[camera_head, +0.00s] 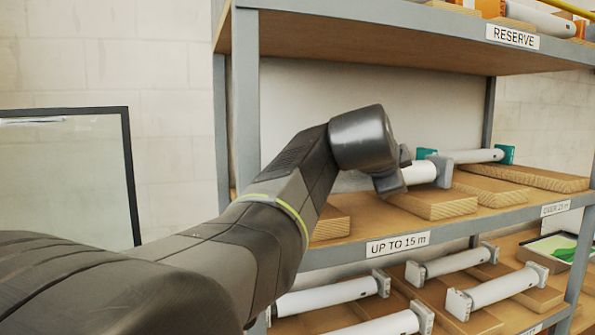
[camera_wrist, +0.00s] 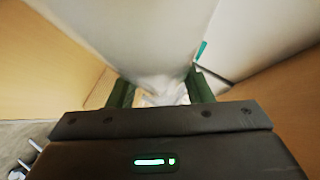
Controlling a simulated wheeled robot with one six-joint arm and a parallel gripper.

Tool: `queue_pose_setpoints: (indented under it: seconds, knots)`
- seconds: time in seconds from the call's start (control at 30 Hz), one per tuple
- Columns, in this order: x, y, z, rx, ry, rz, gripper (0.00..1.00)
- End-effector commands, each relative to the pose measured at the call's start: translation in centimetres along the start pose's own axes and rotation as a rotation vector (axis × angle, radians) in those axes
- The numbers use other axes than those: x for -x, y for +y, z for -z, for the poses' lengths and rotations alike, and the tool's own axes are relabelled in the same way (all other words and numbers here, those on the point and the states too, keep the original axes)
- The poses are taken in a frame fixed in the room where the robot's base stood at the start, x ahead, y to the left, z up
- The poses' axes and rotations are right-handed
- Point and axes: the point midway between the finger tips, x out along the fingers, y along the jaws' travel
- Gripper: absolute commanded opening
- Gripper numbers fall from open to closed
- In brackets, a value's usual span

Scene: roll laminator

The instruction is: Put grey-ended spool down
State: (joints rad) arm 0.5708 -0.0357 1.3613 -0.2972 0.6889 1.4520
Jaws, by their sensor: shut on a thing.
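The grey-ended spool (camera_head: 421,172), a white roll with a grey square end (camera_head: 442,170), is at the middle shelf, above the wooden boards near the "UP TO 15 m" label (camera_head: 398,243). My gripper (camera_head: 393,180) is at its left end, partly hidden by my own wrist. In the wrist view, the white roll (camera_wrist: 150,40) fills the middle, and my gripper (camera_wrist: 162,95) is shut on it with one dark green finger at each side. I cannot tell whether the spool touches the board (camera_head: 430,205) below it.
A teal-ended spool (camera_head: 475,156) lies just behind and right of the grey end. The "RESERVE" shelf (camera_head: 380,42) hangs overhead. Several grey-ended spools (camera_head: 505,289) lie on the lower shelf. Steel uprights (camera_head: 247,95) frame the rack.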

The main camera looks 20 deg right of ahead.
Motion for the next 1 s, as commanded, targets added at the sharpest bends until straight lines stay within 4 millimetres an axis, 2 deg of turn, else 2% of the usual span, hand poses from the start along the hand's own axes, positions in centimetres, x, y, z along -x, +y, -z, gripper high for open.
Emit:
queue_pose_setpoints:
  seconds: [0.5, 0.53, 0.6, 0.63, 1.0]
  knots:
    - [-0.26, 0.66, -0.28, 0.000, 0.002, 0.004, 0.05]
    - [-0.26, 0.63, -0.27, 0.000, 0.000, 0.001, 0.52]
    - [-0.25, 0.60, -0.25, 0.001, 0.000, 0.001, 0.65]
    - [-0.25, 0.60, -0.25, 0.001, 0.000, 0.001, 0.68]
    - [-0.05, 0.19, -0.06, 0.001, 0.000, 0.001, 0.68]
